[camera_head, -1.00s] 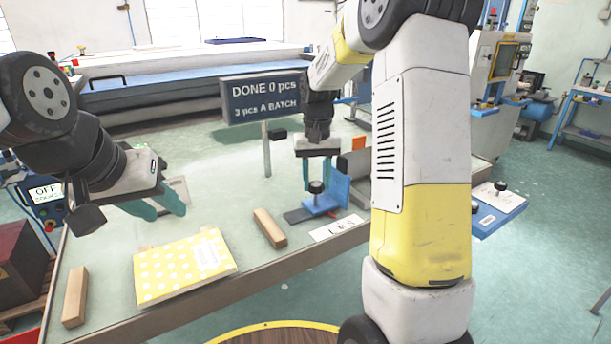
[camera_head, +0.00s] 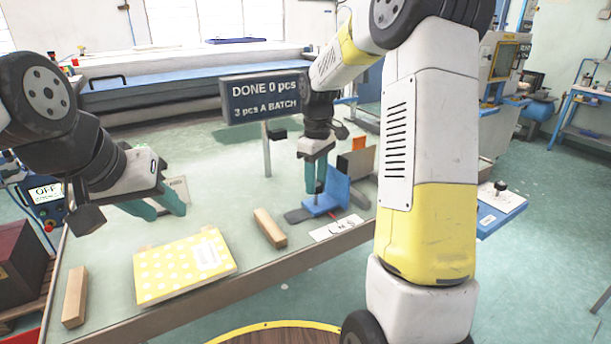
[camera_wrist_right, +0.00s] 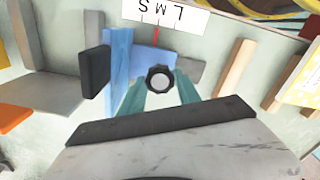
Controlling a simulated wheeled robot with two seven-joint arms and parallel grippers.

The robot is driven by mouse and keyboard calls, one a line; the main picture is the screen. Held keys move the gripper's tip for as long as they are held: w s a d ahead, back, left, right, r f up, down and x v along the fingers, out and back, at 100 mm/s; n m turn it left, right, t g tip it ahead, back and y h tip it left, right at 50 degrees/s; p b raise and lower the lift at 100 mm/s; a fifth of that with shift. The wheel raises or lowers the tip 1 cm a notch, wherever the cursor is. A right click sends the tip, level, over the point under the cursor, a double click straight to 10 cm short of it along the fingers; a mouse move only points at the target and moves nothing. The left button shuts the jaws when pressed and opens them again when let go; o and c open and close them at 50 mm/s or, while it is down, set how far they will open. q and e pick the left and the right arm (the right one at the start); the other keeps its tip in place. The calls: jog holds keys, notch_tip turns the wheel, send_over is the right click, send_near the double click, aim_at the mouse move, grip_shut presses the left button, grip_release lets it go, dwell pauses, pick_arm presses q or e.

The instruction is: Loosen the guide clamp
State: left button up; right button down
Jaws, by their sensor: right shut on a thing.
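The guide clamp is a blue angled block (camera_head: 338,190) with a dark round knob, near the right end of the table. In the right wrist view the blue block (camera_wrist_right: 140,62) and the black knob (camera_wrist_right: 160,79) show clearly. My right gripper (camera_head: 316,190) points down at the block and is shut on the knob, with its teal fingers on either side of it. A white L M S scale card (camera_head: 335,228) lies in front, and a red pointer (camera_wrist_right: 156,36) reaches to it from the block. My left gripper (camera_head: 165,206) is open and empty above the table's left part.
A yellow dotted piece (camera_head: 185,266) lies on the table between two wooden bars (camera_head: 270,227) (camera_head: 75,296). A sign reading DONE 0 pcs (camera_head: 264,97) stands on a post behind. A control box showing OFF (camera_head: 45,195) is at the left.

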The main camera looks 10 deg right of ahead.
jog(key=shift+w+n, duration=0.1)
jog(key=shift+n, duration=0.5)
jog(key=c, duration=0.9)
grip_release()
jog(key=shift+o, duration=0.2)
jog(key=shift+r, duration=3.95)
